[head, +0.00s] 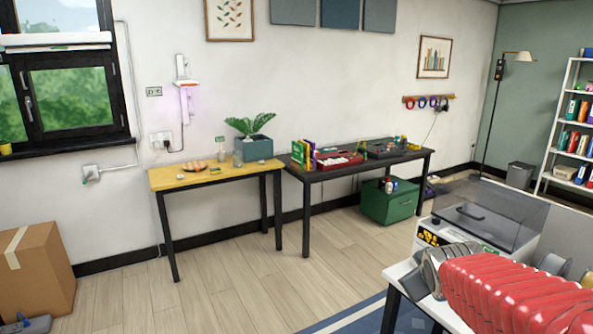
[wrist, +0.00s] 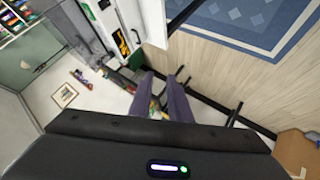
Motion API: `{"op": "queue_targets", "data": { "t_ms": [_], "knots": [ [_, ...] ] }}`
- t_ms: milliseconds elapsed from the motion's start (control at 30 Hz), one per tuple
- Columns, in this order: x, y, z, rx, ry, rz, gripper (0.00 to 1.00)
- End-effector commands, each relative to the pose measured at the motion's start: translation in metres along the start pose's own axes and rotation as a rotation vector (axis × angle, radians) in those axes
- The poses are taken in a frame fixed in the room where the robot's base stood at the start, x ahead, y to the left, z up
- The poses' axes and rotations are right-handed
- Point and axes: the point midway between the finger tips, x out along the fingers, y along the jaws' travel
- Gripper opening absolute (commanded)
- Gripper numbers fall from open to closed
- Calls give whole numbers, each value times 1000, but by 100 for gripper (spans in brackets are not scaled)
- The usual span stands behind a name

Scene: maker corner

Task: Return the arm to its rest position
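My gripper (wrist: 163,80) shows in the wrist view as two dark purple-grey fingers standing apart. It is open, with a gap between the fingers through which distant colored items on the dark table show. I see nothing held in it. The wrist view is turned sideways and looks across the room, with the fingers in free air. My gripper does not show in the head view.
A yellow-topped table (head: 215,174) and a dark table (head: 372,158) stand along the wall. A cardboard box (head: 38,272) is at left. The floor between is clear.

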Motion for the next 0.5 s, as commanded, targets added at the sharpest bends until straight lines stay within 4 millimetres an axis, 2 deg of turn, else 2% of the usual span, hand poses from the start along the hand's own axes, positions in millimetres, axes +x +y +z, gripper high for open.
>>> {"op": "queue_targets", "data": {
  "t_ms": [100,500],
  "knots": [
    [-30,-21,8,73,-30,-37,17],
    [-117,-96,56,310,-162,-177,17]
  ]
}}
